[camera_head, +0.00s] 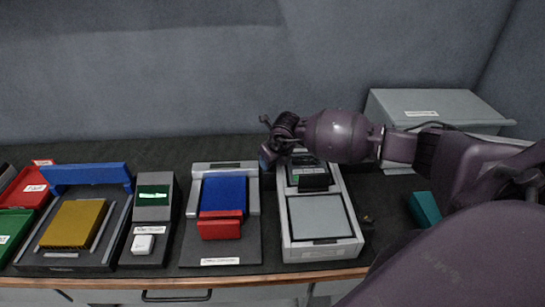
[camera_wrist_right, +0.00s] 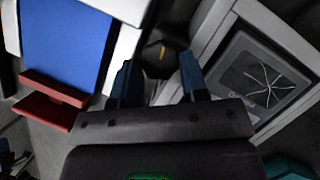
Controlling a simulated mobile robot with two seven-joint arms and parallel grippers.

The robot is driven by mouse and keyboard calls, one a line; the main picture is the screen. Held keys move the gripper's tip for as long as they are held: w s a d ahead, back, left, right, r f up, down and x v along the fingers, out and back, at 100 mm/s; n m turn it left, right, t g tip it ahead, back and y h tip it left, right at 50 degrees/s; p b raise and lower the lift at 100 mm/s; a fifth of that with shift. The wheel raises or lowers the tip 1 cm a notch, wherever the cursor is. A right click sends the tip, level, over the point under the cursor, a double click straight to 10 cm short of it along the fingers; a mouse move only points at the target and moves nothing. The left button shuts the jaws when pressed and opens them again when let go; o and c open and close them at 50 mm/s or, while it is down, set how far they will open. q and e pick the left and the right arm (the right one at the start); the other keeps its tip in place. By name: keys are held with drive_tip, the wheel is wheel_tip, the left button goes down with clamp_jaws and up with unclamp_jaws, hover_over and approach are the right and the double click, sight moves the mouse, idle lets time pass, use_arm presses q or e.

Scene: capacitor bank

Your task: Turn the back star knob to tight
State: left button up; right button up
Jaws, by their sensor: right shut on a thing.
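The back star knob (camera_wrist_right: 160,54) is a dark, many-sided knob with a yellow mark on top, seen in the right wrist view. It sits between a white frame on the left and a pale grey frame on the right. My right gripper (camera_wrist_right: 158,72) has its two blue fingers on either side of the knob and is shut on it. In the head view my right gripper (camera_head: 267,157) is at the back left corner of the white device (camera_head: 355,220), and it hides the knob there. My left gripper is not in view.
A blue block and red handle (camera_head: 221,226) stand on a white-framed plate just left of the right gripper. Further left are a grey unit with a green display (camera_head: 153,193) and a gold block (camera_head: 74,223). A grey box (camera_head: 425,107) stands at the back right.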

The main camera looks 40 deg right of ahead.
drive_tip(key=shift+a+m+h, duration=0.1)
drive_tip(key=shift+m+h, duration=0.3)
drive_tip(key=shift+m, duration=0.6)
drive_tip(key=o, duration=0.9)
drive_tip(key=shift+s+r, duration=0.1)
drive_tip(key=shift+r, duration=0.25)
drive_tip(key=shift+v, duration=5.05)
